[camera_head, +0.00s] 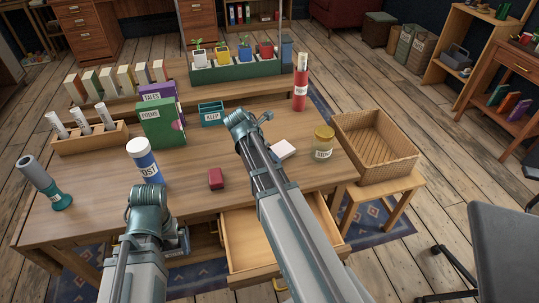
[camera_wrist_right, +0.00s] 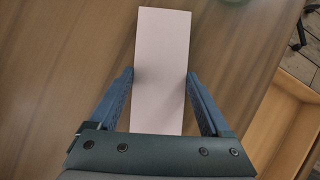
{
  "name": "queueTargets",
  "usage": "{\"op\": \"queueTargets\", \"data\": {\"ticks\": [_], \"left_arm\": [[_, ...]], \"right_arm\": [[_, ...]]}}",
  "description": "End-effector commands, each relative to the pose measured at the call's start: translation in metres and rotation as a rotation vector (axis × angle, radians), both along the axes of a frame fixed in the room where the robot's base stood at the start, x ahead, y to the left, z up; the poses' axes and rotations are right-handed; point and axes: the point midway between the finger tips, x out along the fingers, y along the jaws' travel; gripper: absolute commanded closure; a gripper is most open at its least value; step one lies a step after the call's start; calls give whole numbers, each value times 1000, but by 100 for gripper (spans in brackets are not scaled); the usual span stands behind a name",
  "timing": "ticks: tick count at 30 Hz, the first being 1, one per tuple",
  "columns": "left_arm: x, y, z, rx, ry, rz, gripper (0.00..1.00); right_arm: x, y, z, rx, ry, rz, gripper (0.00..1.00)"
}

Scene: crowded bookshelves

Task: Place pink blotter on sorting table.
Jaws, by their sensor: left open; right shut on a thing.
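The pink blotter (camera_head: 284,149), a pale pink flat-faced block, shows just right of my right arm in the head view. In the right wrist view the blotter (camera_wrist_right: 162,60) lies between the two blue fingers of my right gripper (camera_wrist_right: 160,88), which is shut on it. Its far end sticks out past the fingertips. I cannot tell whether it touches the wood below. My left gripper (camera_head: 184,239) is open at the table's front edge, mostly hidden by its own arm. The sorting table (camera_head: 110,190) is the large brown wooden table.
An open drawer (camera_head: 250,255) juts out at the front. A wicker basket (camera_head: 405,160) stands at right.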

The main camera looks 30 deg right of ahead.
Motion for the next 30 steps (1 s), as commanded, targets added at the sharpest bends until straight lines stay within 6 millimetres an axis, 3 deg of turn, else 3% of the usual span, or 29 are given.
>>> {"op": "queueTargets", "data": {"ticks": [5,6,9,20,30], "left_arm": [[0,0,-4,0,0,0,0],[0,0,-4,0,0,0,0],[0,0,-3,0,0,0,0],[0,0,6,0,0,0,0],[0,0,57,0,0,0,0]], "right_arm": [[0,0,-4,0,0,0,77],[0,0,-4,0,0,0,17],[0,0,-2,0,0,0,0],[0,2,6,0,0,1,0],[-5,28,57,0,0,2,0]]}}
